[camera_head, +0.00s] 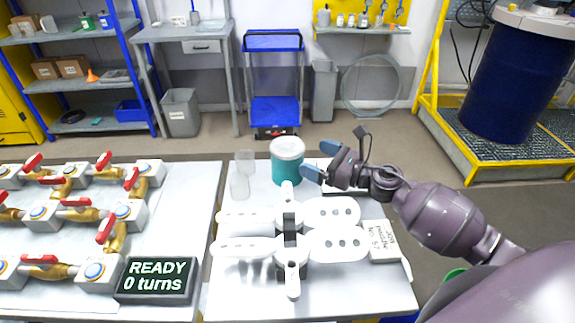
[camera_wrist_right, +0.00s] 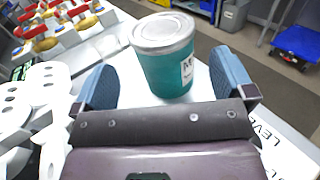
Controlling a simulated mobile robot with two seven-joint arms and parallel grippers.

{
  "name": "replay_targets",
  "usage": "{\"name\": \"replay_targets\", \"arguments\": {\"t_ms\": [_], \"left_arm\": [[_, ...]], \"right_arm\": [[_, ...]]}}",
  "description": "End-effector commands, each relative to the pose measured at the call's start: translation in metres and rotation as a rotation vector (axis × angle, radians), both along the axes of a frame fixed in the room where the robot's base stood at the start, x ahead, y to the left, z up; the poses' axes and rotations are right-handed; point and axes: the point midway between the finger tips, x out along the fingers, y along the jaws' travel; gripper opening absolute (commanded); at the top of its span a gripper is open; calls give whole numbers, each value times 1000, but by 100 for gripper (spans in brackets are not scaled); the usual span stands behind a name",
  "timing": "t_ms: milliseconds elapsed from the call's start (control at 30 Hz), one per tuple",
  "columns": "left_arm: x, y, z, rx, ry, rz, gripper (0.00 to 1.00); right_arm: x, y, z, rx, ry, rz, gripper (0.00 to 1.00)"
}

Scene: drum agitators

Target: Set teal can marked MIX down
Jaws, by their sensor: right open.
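The teal can (camera_head: 287,168) with a pale lid stands upright on the white table (camera_head: 232,283), near its back edge. In the right wrist view the can (camera_wrist_right: 168,70) shows part of a white label beginning with M, between and ahead of the two blue fingers. My right gripper (camera_head: 322,164) is open and comes from the right; it also shows in the right wrist view (camera_wrist_right: 165,88). The fingers appear not to touch the can. My left gripper is not in view.
White paddle-shaped agitator parts (camera_head: 333,243) lie in front of the can. A display (camera_head: 156,279) reads "READY 0 turns" beside valves with red handles. A dark blue drum (camera_head: 515,85) hangs at the back right.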

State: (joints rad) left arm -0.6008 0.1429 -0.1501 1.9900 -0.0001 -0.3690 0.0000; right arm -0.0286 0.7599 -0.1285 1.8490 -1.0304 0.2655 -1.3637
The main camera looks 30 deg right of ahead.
Motion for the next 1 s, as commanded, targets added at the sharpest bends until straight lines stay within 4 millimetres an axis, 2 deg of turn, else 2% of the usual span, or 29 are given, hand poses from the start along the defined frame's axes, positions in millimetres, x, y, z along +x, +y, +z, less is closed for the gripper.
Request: {"name": "replay_targets", "arguments": {"t_ms": [100, 367, 700, 1000], "left_arm": [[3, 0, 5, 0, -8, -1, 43], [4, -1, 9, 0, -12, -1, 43], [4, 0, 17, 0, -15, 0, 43], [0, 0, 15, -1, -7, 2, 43]], "right_arm": [[13, 7, 1, 1, -2, 0, 100], [26, 15, 0, 1, 0, 0, 100], [61, 36, -2, 2, 0, 0, 100], [65, 38, -3, 1, 1, 0, 100]]}}
